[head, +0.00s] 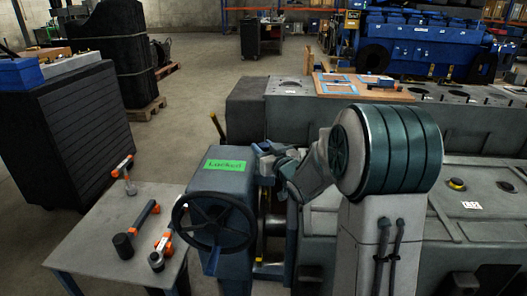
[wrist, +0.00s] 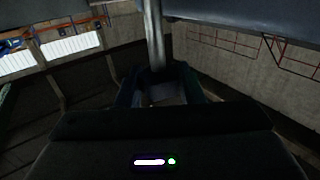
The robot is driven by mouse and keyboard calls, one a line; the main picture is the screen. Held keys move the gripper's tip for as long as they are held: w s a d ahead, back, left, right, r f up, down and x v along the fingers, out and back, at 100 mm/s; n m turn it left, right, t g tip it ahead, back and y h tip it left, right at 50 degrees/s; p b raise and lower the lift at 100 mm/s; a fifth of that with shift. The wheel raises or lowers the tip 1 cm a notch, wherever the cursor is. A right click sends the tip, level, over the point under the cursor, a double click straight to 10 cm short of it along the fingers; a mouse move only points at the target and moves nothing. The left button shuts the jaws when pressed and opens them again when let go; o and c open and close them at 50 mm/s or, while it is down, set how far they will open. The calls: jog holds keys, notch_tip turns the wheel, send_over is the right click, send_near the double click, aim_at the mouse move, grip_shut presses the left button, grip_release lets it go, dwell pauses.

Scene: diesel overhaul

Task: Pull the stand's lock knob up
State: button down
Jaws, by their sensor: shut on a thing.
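The stand's blue-grey housing (head: 222,178) carries a black handwheel (head: 214,222) and a green label (head: 225,166) that seems to read "Locked". My gripper (head: 264,152) is at the right side of the housing's top, beside the label. In the wrist view, a bright metal rod (wrist: 154,35) runs down between the fingers of my gripper (wrist: 160,88). The fingers are shut on it, and I take it for the lock knob's shaft. The knob's head cannot be made out in either view; my gripper and arm cover that spot in the head view.
A grey table (head: 100,222) with orange-and-black tools stands left of the stand. The large grey engine block (head: 350,115) lies behind and right of my arm. A dark cabinet (head: 70,130) stands at the left. Open floor lies behind the housing.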

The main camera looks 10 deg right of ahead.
notch_tip(320, 180, up, 3)
jog(key=shift+f+p, duration=0.15)
jog(key=shift+p, duration=0.15)
jog(key=c, duration=1)
grip_release()
jog(key=shift+o, duration=0.2)
jog(key=shift+s+d+f, duration=0.1)
jog(key=shift+s+d, duration=0.05)
jog(key=shift+s, duration=0.3)
jog(key=v, duration=1.2)
jog(key=shift+s+b, duration=0.4)
